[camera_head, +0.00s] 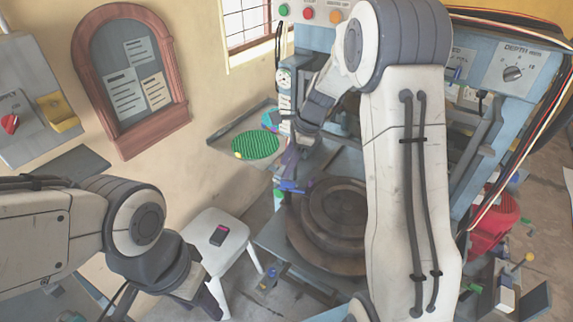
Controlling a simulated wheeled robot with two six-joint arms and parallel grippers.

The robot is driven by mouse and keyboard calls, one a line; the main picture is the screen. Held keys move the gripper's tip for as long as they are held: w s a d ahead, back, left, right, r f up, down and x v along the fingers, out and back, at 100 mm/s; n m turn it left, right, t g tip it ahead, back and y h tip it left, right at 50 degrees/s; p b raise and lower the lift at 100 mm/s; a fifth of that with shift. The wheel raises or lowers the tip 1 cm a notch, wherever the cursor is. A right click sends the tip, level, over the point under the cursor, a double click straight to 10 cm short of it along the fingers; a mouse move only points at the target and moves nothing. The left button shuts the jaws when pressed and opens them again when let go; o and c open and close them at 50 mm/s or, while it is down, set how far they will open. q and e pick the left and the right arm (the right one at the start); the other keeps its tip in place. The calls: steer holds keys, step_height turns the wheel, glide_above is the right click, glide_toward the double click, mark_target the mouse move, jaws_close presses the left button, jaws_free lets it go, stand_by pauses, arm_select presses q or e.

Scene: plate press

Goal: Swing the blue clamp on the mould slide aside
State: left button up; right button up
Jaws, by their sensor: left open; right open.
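The blue clamp (291,187) is a small blue piece at the left edge of the round brown mould (338,207) on the press's slide (272,238). My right gripper (288,168) reaches down from the upper right, with its fingers just above the clamp. It is open; whether a finger touches the clamp is too small to tell. My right forearm hides the right side of the mould and part of the press. My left gripper (212,302) is open and empty at the lower left, away from the clamp, in front of the white stool.
A white stool (200,240) with a dark phone-like object (219,235) stands left of the press. A tray with a green round mat (255,145) is behind the clamp. Cables and a depth dial (512,73) are at the upper right. Red material (492,225) lies at right.

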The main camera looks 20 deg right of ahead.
mark_target(288, 181)
steer(key=w+d+f+m, duration=0.2)
steer(key=d+m, duration=0.2)
steer(key=d, duration=0.2)
steer(key=shift+t, duration=0.4)
steer(key=x, duration=0.3)
steer(key=p+x, duration=0.1)
steer(key=x, duration=0.2)
steer(key=p+x, duration=0.1)
steer(key=x, duration=0.2)
steer(key=shift+w+a+f, duration=0.15)
steer(key=shift+w+a, duration=0.15)
steer(key=shift+a, duration=0.1)
jaws_close()
